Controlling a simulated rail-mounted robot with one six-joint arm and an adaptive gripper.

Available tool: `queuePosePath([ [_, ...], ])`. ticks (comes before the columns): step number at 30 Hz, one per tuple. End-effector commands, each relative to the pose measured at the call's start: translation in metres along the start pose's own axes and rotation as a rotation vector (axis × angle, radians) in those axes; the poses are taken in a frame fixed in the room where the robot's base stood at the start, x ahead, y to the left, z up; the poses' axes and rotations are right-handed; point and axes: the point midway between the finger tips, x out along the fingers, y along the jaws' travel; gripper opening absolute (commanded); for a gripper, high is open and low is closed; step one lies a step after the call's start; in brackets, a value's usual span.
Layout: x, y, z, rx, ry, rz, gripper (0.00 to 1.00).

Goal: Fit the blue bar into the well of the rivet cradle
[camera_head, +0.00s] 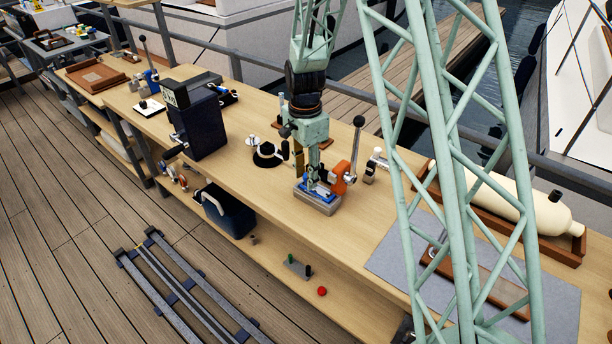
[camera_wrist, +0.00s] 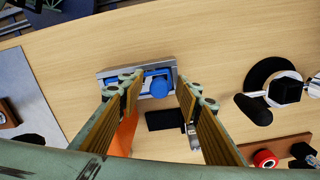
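A grey block (camera_head: 318,203) stands on the bench in the head view, with blue parts (camera_head: 318,188) on top. It looks like the rivet cradle, and the wrist view shows its grey frame (camera_wrist: 112,73) too. In the wrist view a blue piece with a rounded end (camera_wrist: 159,87) lies within the frame; I cannot tell whether it is the blue bar or part of the cradle. My gripper (camera_head: 312,178) points down just over the block. In the wrist view its two fingers (camera_wrist: 158,82) are wide apart, with blue between them and nothing visibly clamped. The well is not clearly visible.
An orange lever fixture (camera_head: 340,180) with a tall dark-knobbed handle stands right beside the block. A black round fixture (camera_head: 268,154) and a dark blue box machine (camera_head: 198,122) are to the left. A grey mat (camera_head: 400,262) lies at right. The bench front is clear.

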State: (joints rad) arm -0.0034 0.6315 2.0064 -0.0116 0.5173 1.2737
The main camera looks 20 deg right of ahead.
Motion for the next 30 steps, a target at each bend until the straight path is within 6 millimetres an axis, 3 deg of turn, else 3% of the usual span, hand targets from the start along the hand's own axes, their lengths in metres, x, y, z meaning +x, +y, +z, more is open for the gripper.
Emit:
queuePosePath([
  [14, -0.008, -0.001, 0.0, 0.0, 0.0, -0.001, 0.32],
  [30, -0.067, -0.001, 0.0, 0.0, 0.001, -0.003, 0.32],
])
